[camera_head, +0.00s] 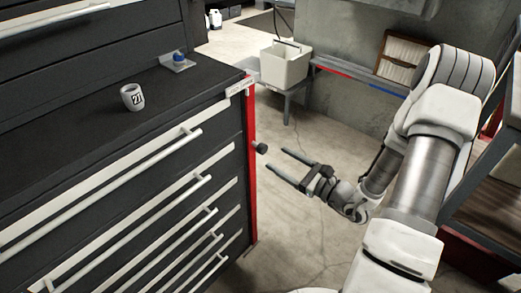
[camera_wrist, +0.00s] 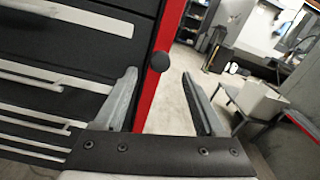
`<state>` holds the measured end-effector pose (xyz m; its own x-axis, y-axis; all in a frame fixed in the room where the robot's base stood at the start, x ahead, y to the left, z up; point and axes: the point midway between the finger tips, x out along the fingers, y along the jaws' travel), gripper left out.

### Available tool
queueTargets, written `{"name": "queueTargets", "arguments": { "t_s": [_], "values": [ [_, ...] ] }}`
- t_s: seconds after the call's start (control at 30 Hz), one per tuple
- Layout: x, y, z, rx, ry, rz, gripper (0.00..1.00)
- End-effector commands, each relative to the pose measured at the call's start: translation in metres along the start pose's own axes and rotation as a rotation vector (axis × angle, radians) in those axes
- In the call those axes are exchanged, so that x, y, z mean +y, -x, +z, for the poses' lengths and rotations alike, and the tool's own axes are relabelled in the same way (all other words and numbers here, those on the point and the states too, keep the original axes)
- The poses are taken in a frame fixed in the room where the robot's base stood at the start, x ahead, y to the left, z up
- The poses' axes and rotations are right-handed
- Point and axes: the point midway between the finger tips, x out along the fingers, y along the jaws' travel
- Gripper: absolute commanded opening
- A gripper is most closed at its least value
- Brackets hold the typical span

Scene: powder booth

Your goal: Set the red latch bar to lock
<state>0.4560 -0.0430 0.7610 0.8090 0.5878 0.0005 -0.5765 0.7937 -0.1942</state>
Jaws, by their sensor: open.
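The red latch bar (camera_head: 251,170) runs upright along the right front corner of a black drawer cabinet (camera_head: 215,122). A dark round knob (camera_head: 261,148) sticks out from the bar near its upper part. In the wrist view the red bar (camera_wrist: 150,98) slants between my fingers, and the knob (camera_wrist: 160,61) shows just beyond the gap between the fingertips. My gripper (camera_head: 278,164) is open and empty, to the right of the bar and knob and apart from them. The lower end of the bar is near the floor.
Long drawer handles (camera_head: 160,165) jut from the front. A pale bin (camera_head: 284,64) stands on a bench behind. Open concrete floor (camera_head: 300,225) lies below my gripper.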

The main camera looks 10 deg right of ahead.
Motion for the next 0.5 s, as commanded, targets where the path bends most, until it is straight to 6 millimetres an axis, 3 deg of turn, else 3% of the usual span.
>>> {"name": "queueTargets", "arguments": {
  "t_s": [0.2, 0.5],
  "values": [
    [0.001, -0.047, -0.001, -0.002, 0.003, 0.003, 0.72],
    [0.0, -0.079, -0.001, 0.0, 0.001, 0.0, 0.72]
  ]
}}
